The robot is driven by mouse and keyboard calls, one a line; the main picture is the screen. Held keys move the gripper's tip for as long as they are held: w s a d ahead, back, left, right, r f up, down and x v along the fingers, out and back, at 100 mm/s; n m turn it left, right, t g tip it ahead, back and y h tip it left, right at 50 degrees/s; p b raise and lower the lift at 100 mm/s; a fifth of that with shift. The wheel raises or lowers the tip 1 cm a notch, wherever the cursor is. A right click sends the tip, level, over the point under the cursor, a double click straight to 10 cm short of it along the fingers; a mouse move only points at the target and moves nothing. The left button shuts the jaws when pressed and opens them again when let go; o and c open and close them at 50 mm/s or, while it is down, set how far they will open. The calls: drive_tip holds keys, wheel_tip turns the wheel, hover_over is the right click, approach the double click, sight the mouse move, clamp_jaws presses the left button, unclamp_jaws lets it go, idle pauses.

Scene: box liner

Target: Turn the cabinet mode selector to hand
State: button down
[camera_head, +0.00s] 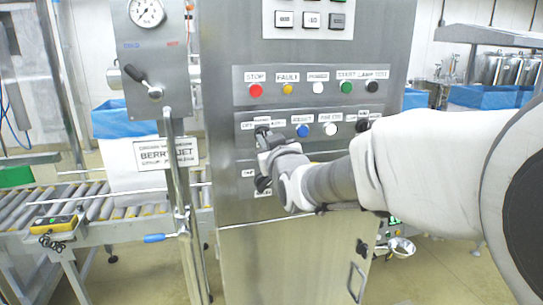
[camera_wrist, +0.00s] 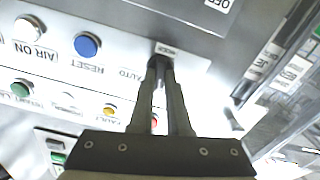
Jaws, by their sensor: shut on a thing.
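The grey steel cabinet (camera_head: 305,60) stands in front of me. My gripper (camera_head: 263,133) reaches the left end of its second control row. In the wrist view my gripper (camera_wrist: 161,64) is shut on the mode selector (camera_wrist: 160,76), a small knob under the MODE label (camera_wrist: 166,49). The fingers hide most of the knob, so I cannot tell its exact angle. The AUTO label (camera_wrist: 130,75) shows beside the fingers. I cannot read a HAND label.
The blue reset button (camera_head: 303,130) and a white button (camera_head: 330,129) sit right of my gripper. The red stop button (camera_head: 255,91) and green start button (camera_head: 346,87) are above. A post with a lever (camera_head: 134,74) and a roller conveyor (camera_head: 125,208) stand at the left.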

drive_tip(key=shift+f+m+b, duration=0.1)
drive_tip(key=shift+m+b, duration=1.1)
drive_tip(key=c, duration=0.9)
unclamp_jaws()
drive_tip(key=v, duration=1.7)
drive_tip(key=shift+s+d, duration=0.1)
drive_tip(key=shift+s, duration=0.15)
